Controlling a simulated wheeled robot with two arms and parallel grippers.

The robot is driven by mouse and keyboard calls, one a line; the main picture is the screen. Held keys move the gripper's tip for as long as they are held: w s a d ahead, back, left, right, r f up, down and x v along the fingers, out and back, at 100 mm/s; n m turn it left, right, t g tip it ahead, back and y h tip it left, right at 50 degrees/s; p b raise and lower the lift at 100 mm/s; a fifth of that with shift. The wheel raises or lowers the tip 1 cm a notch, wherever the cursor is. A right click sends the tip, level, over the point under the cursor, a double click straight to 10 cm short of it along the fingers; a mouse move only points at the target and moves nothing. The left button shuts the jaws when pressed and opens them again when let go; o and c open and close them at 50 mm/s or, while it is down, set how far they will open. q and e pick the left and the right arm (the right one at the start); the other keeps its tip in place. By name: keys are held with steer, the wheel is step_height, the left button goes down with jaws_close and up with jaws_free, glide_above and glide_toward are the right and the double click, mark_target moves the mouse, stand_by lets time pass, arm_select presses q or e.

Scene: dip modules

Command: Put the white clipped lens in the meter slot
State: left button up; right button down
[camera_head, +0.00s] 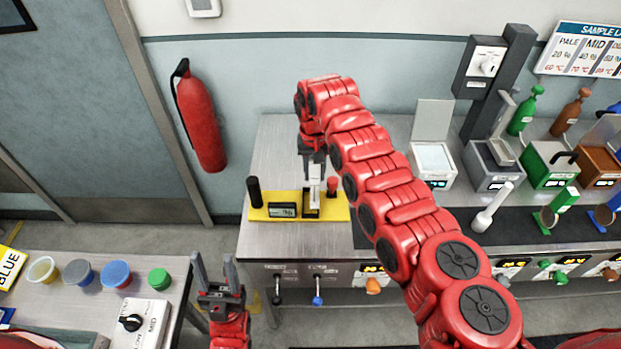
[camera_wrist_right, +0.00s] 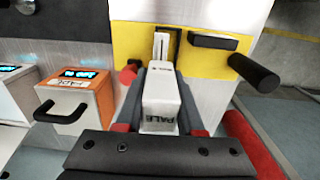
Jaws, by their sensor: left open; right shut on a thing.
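The meter is a yellow base (camera_head: 336,210) with a small display (camera_head: 283,211), a black post at its left and a red knob at its right. Its black slot (camera_wrist_right: 177,42) shows in the right wrist view. My right gripper (camera_head: 313,165) points down over the meter, shut on a white clip marked PALE (camera_wrist_right: 159,100). The clip's thin white end (camera_wrist_right: 161,47) overlaps the black slot in the wrist view; I cannot tell how deep it sits. My left gripper (camera_head: 216,268) is open and empty, low beside the bench's left end.
Other devices with green, brown and blue parts stand to the right. A white-handled tool (camera_head: 492,206) lies on the dark mat. A front-left table holds colored cups (camera_head: 117,274). A fire extinguisher (camera_head: 202,122) hangs on the wall. The bench left of the meter is mostly clear.

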mark_target(311, 179)
steer(key=shift+w+a, duration=0.2)
steer(key=shift+a, duration=0.4)
step_height(311, 179, down, 3)
steer(key=shift+f, duration=0.1)
steer(key=shift+w+f, duration=0.1)
steer(key=shift+f, duration=0.2)
steer(key=c, duration=0.5)
jaws_free()
steer(key=shift+r, duration=0.1)
